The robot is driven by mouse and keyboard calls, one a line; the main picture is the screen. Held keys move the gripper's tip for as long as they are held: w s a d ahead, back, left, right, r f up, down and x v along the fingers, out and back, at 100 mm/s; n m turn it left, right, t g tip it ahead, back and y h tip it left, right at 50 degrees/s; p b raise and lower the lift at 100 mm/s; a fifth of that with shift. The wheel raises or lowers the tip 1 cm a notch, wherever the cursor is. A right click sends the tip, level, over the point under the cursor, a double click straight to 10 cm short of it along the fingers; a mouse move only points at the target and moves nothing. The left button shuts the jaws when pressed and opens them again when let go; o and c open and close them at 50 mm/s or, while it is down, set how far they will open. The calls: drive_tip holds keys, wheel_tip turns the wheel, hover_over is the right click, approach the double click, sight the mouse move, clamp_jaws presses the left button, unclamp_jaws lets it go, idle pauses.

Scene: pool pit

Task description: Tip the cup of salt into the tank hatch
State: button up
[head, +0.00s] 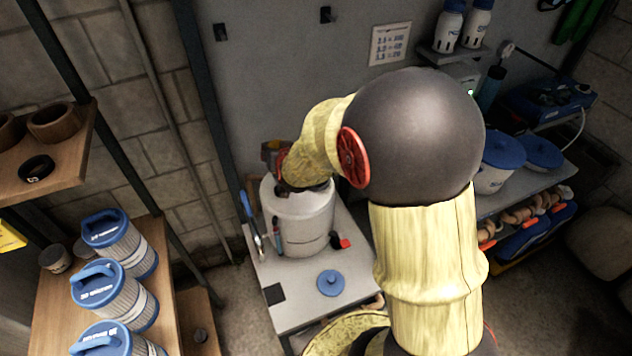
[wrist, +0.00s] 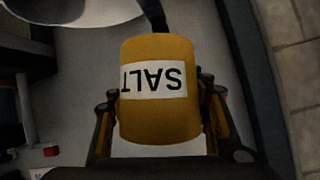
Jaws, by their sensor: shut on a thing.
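The salt cup (wrist: 160,115) is orange-yellow with a white label reading SALT, upside down in the wrist view. My gripper (wrist: 160,92) is shut on it, one finger on each side. In the head view, my gripper (head: 284,164) is above the left part of the white tank (head: 305,226), and a small brownish part of the cup (head: 270,147) shows beyond it. My wrist covers much of the tank top, so the hatch cannot be made out clearly. The cup's contents are not visible.
The tank stands on a pale table (head: 300,300) with a round blue lid (head: 331,283) in front. A bench at right holds a white bucket with blue lid (head: 500,165). A wall stands close behind the tank.

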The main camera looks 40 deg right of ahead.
drive_tip(key=d+f+m+y+p, duration=0.1)
drive_tip(key=m+y+p, duration=0.1)
drive_tip(key=d+f+m+t+y+p, duration=0.1)
drive_tip(key=m+y+p, duration=0.1)
drive_tip(key=p, duration=0.1)
drive_tip(key=d+f+m+t+y+p, duration=0.1)
drive_tip(key=f+m+y+p, duration=0.1)
drive_tip(key=p, duration=0.1)
drive_tip(key=shift+s+d+m, duration=0.35)
drive_tip(key=shift+s+m, duration=0.05)
idle(0.9)
drive_tip(key=shift+f+t+y, duration=0.15)
drive_tip(key=shift+t+y, duration=0.15)
drive_tip(key=shift+y, duration=0.1)
drive_tip(key=shift+s+d+f+m+t+y, duration=0.15)
drive_tip(key=shift+d+f+m, duration=0.2)
drive_tip(key=shift+f, duration=0.25)
drive_tip(key=shift+s+d+f+m+t+y, duration=0.15)
drive_tip(key=shift+d+f+m, duration=0.2)
drive_tip(key=shift+f, duration=0.2)
idle(0.3)
drive_tip(key=shift+d+r+m+t+p, duration=0.15)
drive_tip(key=shift+r+m+t+p, duration=0.25)
drive_tip(key=shift+m, duration=0.3)
idle(0.8)
drive_tip(key=shift+d+f+m+t+y, duration=0.2)
drive_tip(key=shift+f+m+t+y, duration=0.1)
drive_tip(key=shift+f+m+y, duration=0.3)
idle(1.4)
